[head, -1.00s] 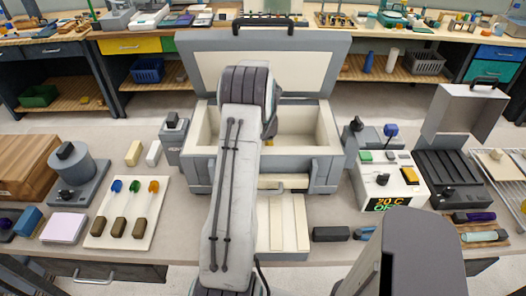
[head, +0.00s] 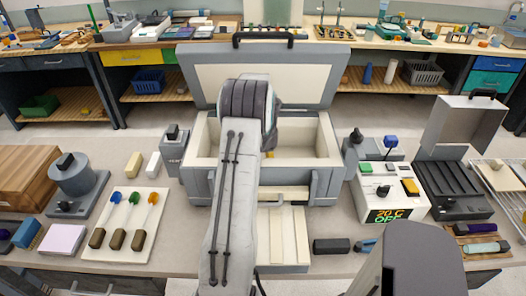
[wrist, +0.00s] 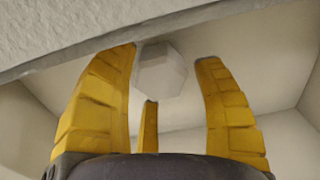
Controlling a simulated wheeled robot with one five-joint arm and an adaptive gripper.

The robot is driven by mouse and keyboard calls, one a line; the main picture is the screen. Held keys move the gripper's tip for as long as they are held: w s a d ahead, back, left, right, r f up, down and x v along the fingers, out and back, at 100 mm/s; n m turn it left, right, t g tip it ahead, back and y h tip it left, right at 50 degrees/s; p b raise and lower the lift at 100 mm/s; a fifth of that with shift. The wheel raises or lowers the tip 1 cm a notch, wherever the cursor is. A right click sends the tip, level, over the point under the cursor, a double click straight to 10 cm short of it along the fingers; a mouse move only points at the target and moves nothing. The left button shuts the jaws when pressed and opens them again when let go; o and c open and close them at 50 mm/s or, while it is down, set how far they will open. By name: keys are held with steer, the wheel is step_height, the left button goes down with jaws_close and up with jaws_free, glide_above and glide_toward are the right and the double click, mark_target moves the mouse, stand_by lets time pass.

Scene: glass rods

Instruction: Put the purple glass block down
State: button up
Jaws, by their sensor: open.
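My gripper (wrist: 172,55) has its yellow fingers spread open in the wrist view, inside a pale-walled space. A pale grey faceted piece (wrist: 163,72) shows between and beyond the fingertips; I cannot tell whether they touch. It does not look purple. In the head view my arm reaches over the open grey case (head: 330,185), and hides most of the gripper. A dark purple piece (head: 475,228) lies on a small tray at the far right. I cannot tell whether it is the purple glass block.
The case's raised lid (head: 210,75) stands behind my arm. A white control box (head: 385,190) and a dark ribbed unit (head: 450,185) stand at the right. A pale board (head: 110,255) with several coloured-tip rods lies at the left.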

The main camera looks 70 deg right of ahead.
step_height(320, 180, up, 12)
steer(key=w+a+r+n, duration=0.3)
steer(key=w+a+r, duration=0.3)
steer(key=w+a, duration=0.45)
steer(key=w+a+r+n+t+h, duration=0.1)
steer(key=w+a+r+n, duration=0.15)
steer(key=a, duration=0.55)
steer(key=w+a+r+n+t, duration=0.15)
steer(key=w+a, duration=0.25)
steer(key=a, duration=0.4)
steer(key=s+a+f+n, duration=0.1)
steer(key=s+a+n, duration=0.1)
steer(key=a, duration=0.5)
steer(key=s+a+f+n+t, duration=0.1)
steer(key=s+a+n, duration=0.2)
steer(key=a, duration=0.4)
steer(key=s+a+f+n+y, duration=0.1)
steer(key=s+a, duration=0.3)
steer(key=a, duration=0.4)
steer(key=shift+s+f+n+t, duration=0.25)
steer(key=shift+f+n+t, duration=0.1)
steer(key=shift+f+n, duration=0.3)
